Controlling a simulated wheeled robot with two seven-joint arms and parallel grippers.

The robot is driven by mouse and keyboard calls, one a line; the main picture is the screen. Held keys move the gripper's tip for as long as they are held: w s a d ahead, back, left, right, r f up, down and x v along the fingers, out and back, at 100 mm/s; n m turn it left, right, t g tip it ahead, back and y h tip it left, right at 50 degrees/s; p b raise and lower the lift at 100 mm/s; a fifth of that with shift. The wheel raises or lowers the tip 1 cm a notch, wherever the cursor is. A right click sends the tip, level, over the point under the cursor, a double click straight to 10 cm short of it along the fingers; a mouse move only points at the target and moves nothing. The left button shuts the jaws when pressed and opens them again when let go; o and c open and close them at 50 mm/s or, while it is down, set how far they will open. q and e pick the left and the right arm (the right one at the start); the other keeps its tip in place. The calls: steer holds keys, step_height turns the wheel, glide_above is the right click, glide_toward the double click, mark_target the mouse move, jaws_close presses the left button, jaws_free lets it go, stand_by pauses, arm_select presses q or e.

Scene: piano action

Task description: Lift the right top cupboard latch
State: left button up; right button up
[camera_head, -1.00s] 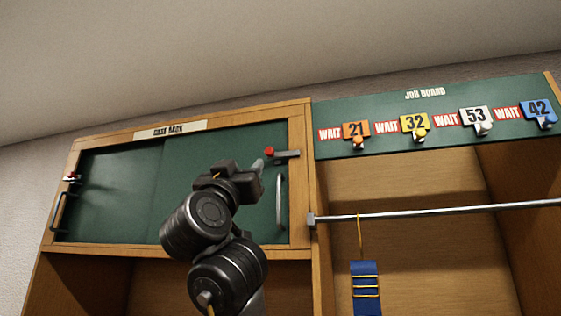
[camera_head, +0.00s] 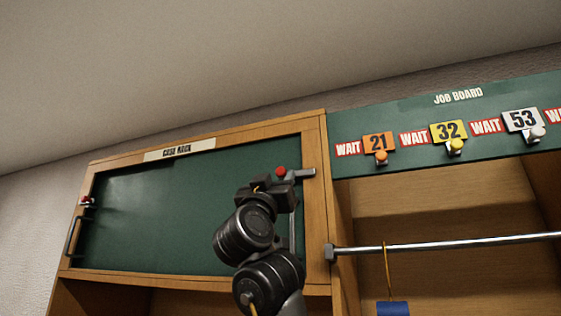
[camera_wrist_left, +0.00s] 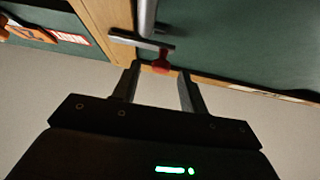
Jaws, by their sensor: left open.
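The right top cupboard latch (camera_head: 303,174) is a short grey bar with a red knob (camera_head: 281,171), at the upper right of the green cupboard front (camera_head: 170,210). My left gripper (camera_head: 276,187) is open just below the red knob and partly hides the door's handle. In the left wrist view the latch bar (camera_wrist_left: 140,40) lies beyond the fingertips. Its red knob (camera_wrist_left: 161,63) shows between the two open fingers (camera_wrist_left: 159,74), near their tips. I cannot tell whether a finger touches it. My right gripper is not in view.
A similar red-knobbed latch (camera_head: 87,202) and a dark handle (camera_head: 74,236) are on the cupboard's left side. To the right are the job board (camera_head: 420,116) with numbered tags, and a metal rail (camera_head: 440,245) with a hanging blue item (camera_head: 392,308).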

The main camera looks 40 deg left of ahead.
arm_select(q)
steer(key=p+x, duration=0.1)
steer(key=x, duration=0.1)
steer(key=shift+r, duration=0.35)
steer(key=shift+w+a, duration=0.1)
steer(key=shift+w, duration=0.1)
jaws_close()
